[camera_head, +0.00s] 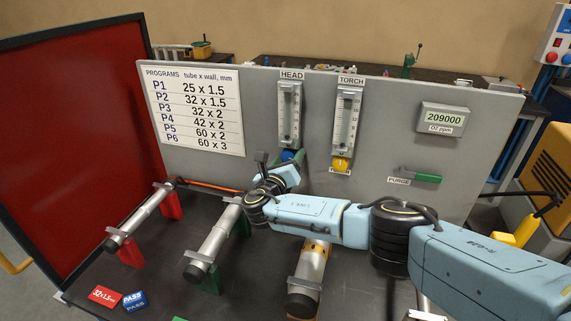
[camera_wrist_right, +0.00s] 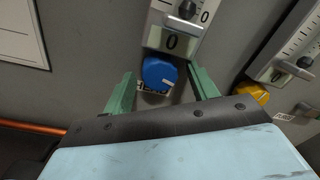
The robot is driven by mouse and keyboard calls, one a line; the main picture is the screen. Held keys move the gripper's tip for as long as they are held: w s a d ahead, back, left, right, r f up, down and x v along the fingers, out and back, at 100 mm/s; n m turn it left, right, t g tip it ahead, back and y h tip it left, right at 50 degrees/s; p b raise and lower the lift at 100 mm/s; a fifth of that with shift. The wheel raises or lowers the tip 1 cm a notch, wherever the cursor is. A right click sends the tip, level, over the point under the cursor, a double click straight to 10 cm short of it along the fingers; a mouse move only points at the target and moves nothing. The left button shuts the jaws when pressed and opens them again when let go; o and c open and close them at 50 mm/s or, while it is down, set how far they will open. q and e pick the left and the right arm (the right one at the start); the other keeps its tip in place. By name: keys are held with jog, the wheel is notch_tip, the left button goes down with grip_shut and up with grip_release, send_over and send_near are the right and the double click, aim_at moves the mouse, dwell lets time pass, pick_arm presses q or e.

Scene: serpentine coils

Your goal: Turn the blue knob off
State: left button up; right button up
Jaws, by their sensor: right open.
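The blue knob (camera_wrist_right: 159,73) sits on the grey panel below the HEAD flow meter, with a white pointer line toward its lower right in the right wrist view. In the head view only part of the blue knob (camera_head: 288,155) shows above my right gripper (camera_head: 293,160). In the right wrist view my right gripper (camera_wrist_right: 162,88) is open, its green fingers spread on either side of the knob, with gaps visible on both sides. I cannot tell how deep the fingertips reach. The label under the knob is partly hidden. My left gripper is not in view.
A yellow knob (camera_head: 341,164) under the TORCH meter (camera_head: 346,120) is close to the right; it also shows in the wrist view (camera_wrist_right: 252,92). A green PURGE lever (camera_head: 428,178) is farther right. Metal tubes (camera_head: 213,244) on stands lie below my right arm.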

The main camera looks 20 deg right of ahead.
jog(key=p+v, duration=0.1)
jog(key=v, duration=1.2)
jog(key=shift+a, duration=0.15)
jog(key=shift+s+f, duration=0.2)
